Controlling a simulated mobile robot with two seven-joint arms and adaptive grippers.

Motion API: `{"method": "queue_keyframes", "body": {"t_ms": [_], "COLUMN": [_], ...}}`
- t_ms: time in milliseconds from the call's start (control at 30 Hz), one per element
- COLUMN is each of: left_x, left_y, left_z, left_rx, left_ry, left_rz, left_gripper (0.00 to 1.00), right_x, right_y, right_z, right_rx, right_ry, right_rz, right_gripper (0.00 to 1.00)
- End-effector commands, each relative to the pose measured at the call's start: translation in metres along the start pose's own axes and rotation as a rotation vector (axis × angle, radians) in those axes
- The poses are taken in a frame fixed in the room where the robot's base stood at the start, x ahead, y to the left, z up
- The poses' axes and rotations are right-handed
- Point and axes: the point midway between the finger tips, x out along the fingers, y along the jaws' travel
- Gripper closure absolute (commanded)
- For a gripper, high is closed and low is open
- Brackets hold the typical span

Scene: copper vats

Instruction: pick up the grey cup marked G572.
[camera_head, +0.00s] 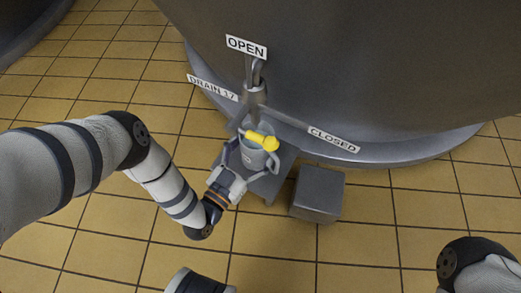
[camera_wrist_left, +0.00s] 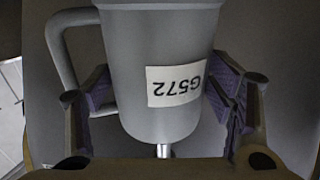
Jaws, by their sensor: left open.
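The grey cup (camera_head: 251,158) stands on a small grey stand (camera_head: 275,184) under the drain tap of the vat, with the yellow tap handle partly covering it. In the left wrist view, the cup (camera_wrist_left: 150,40) shows its G572 label upside down, with its handle on the left side. My left gripper (camera_head: 246,160) is open around the cup. In the left wrist view, the fingers of the left gripper (camera_wrist_left: 162,92) are on both sides of the cup's body; whether they touch it is unclear. My right gripper is not in view.
The yellow tap handle (camera_head: 262,140) and tap (camera_head: 254,95) are right above the cup. The large vat (camera_head: 370,70) rises behind, with OPEN (camera_head: 246,47), DRAIN 17 (camera_head: 212,88) and CLOSED (camera_head: 334,140) labels. A grey box (camera_head: 318,192) stands right of the stand. Tiled floor lies clear in front.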

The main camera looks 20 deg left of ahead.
Motion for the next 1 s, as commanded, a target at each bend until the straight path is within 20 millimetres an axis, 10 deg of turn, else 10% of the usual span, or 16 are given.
{"method": "queue_keyframes", "body": {"t_ms": [333, 633, 1000], "left_x": [0.018, 0.018, 0.027], "left_y": [0.0, 0.0, -0.002], "left_z": [0.001, 0.001, -0.02], "left_rx": [0.0, 0.0, 0.001], "left_ry": [-0.003, 0.0, 0.004], "left_rz": [0.0, 0.0, 0.001], "left_gripper": [0.25, 0.88, 0.88], "right_x": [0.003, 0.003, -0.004], "right_y": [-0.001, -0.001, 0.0], "right_z": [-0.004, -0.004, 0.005], "right_rx": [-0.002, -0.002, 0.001], "right_ry": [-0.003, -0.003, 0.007], "right_rz": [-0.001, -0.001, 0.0], "right_gripper": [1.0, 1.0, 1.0]}}
